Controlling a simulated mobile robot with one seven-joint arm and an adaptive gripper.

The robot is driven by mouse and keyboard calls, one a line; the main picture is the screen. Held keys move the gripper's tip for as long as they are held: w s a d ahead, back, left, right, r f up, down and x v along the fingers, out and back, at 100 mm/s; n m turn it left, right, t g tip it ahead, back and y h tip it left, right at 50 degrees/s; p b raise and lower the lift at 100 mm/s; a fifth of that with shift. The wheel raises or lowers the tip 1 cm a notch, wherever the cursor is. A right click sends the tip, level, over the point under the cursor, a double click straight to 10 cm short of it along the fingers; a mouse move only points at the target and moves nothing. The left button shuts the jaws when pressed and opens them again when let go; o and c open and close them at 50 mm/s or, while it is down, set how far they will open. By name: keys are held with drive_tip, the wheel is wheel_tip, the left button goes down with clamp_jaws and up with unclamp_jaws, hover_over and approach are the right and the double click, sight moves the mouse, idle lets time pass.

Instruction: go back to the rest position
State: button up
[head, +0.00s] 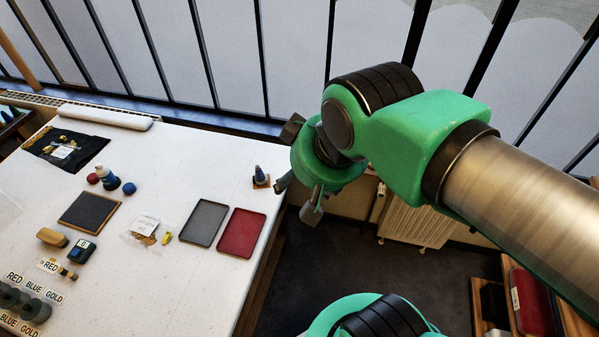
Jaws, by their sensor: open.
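My gripper (297,203) hangs in the air at the right end of the white table (205,285), with nothing between its fingers. Its fingers are spread apart and point down and to the left. Most of the gripper's inner side is hidden behind the green wrist. A small dark cone-shaped thing on an orange-brown base (261,178) stands on the table just left of the gripper, apart from it in the picture.
A red tray (241,233) and a grey tray (203,222) lie empty near the table's right edge. A dark square pad (90,212), a clear bag (146,228) and several small items lie further left. A radiator (415,222) and shelf (490,300) stand at right.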

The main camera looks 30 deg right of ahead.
drive_tip(key=shift+f, duration=0.1)
wheel_tip(320, 180, down, 17)
drive_tip(key=b, duration=1.7)
drive_tip(key=shift+r, duration=0.2)
